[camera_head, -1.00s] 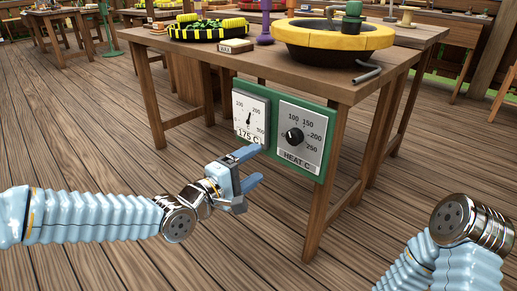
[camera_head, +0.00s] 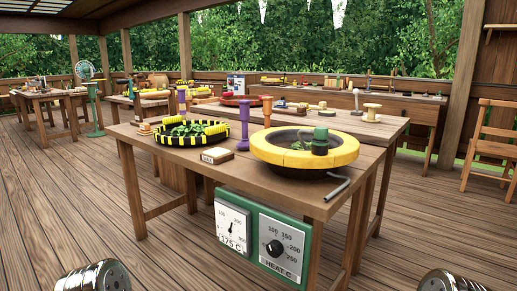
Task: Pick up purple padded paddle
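Several purple upright tools show, and I cannot tell for sure which one is the padded paddle. One purple tool (camera_head: 244,125) stands on the near table (camera_head: 190,165), between the yellow-and-black tray and the yellow-rimmed pan. A third purple tool (camera_head: 181,101) stands behind the tray (camera_head: 168,137). Neither gripper is in view. Only metal parts of my arms show at the bottom left and bottom right edges, well apart from the tools.
A green panel with a temperature gauge (camera_head: 233,223) and a heat knob (camera_head: 275,248) hangs on the table's front. A grey bent handle (camera_head: 338,187) sticks out by the pan. Open floor lies left.

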